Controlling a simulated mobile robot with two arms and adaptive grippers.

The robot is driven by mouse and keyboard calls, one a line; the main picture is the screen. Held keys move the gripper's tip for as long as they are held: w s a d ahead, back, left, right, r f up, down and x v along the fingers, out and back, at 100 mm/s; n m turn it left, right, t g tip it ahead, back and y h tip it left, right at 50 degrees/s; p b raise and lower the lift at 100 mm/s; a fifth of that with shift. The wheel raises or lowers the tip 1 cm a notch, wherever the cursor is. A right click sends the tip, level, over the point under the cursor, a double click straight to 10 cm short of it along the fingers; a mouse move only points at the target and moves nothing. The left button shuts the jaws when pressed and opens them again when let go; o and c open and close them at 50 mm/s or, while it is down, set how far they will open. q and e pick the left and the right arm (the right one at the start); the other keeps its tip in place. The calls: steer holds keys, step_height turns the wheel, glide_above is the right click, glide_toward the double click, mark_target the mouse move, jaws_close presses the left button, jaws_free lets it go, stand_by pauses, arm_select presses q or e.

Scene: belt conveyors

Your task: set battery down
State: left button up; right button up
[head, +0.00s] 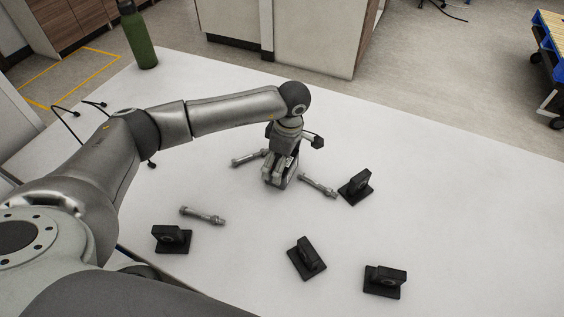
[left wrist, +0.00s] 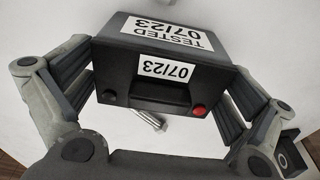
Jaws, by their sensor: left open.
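The battery (left wrist: 118,66) is a black box with white "TESTED 07/23" labels and a red terminal. In the left wrist view it sits between the two fingers of my left gripper, which are open close along both its sides. In the head view my left gripper (head: 278,181) points down low over the white table (head: 400,170), and it mostly hides the battery. I cannot tell for certain whether the battery's underside touches the table. My right gripper is not in view.
Metal bolts lie on both sides of the gripper, one left (head: 248,158) and one right (head: 318,184); another bolt (head: 202,215) lies nearer. Several black brackets stand around, the closest (head: 355,188) to the right. A green bottle (head: 140,42) stands at the far left. The table's right side is clear.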

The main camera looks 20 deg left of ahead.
arm_select(q)
steer(key=shift+a+f, duration=0.15)
steer(key=shift+f, duration=0.8)
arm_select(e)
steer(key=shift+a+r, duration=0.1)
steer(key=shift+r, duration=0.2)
arm_select(q)
steer(key=c, duration=1.7)
steer(key=shift+w+r, duration=0.1)
steer(key=shift+w, duration=0.05)
steer(key=shift+c, duration=0.6)
steer(key=shift+r, duration=0.1)
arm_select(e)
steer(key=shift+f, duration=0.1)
